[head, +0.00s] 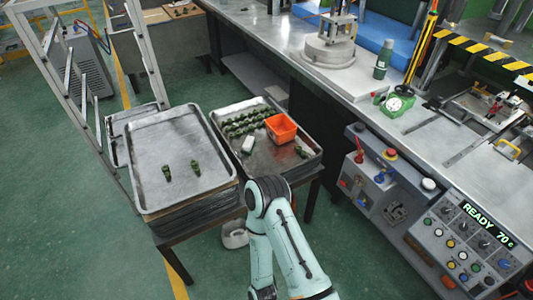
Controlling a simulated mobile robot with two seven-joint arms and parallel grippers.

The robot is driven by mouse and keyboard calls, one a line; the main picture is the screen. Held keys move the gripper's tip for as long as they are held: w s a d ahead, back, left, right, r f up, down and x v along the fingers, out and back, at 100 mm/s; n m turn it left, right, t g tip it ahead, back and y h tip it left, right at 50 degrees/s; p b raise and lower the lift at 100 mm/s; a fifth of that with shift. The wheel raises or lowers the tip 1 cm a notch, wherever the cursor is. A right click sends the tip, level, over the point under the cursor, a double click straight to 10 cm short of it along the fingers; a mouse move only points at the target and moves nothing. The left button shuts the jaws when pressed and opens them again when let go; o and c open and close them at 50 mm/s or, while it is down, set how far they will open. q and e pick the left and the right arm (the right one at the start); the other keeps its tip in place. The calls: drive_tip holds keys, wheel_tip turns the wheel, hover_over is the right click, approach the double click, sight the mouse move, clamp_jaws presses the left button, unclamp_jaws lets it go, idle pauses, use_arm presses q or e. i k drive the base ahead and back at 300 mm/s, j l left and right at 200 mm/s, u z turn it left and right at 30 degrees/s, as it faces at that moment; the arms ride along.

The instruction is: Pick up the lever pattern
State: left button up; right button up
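Small dark green patterns, which look like the lever patterns, lie on two metal trays. Two lie apart on the left tray (150,145): one green pattern (167,173) and another green pattern (195,168) to its right. Several more green patterns (240,124) lie in rows on the right tray (258,174), and a single green piece (301,151) lies near its right corner. I cannot make out their exact shape. A pale green arm of mine rises from the bottom middle to the right tray's front edge. Neither gripper shows.
A ladder-like metal frame (90,80) stands behind the left tray. A long workbench (350,85) with a control panel (465,245) runs along the right. The left tray is mostly bare.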

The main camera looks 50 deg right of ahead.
sight(298, 148)
drive_tip(key=z, duration=2)
drive_tip(key=i+l, duration=0.25)
drive_tip(key=i+l+u, duration=0.25)
drive_tip(key=u, duration=0.15)
drive_tip(key=i+l+u, duration=0.4)
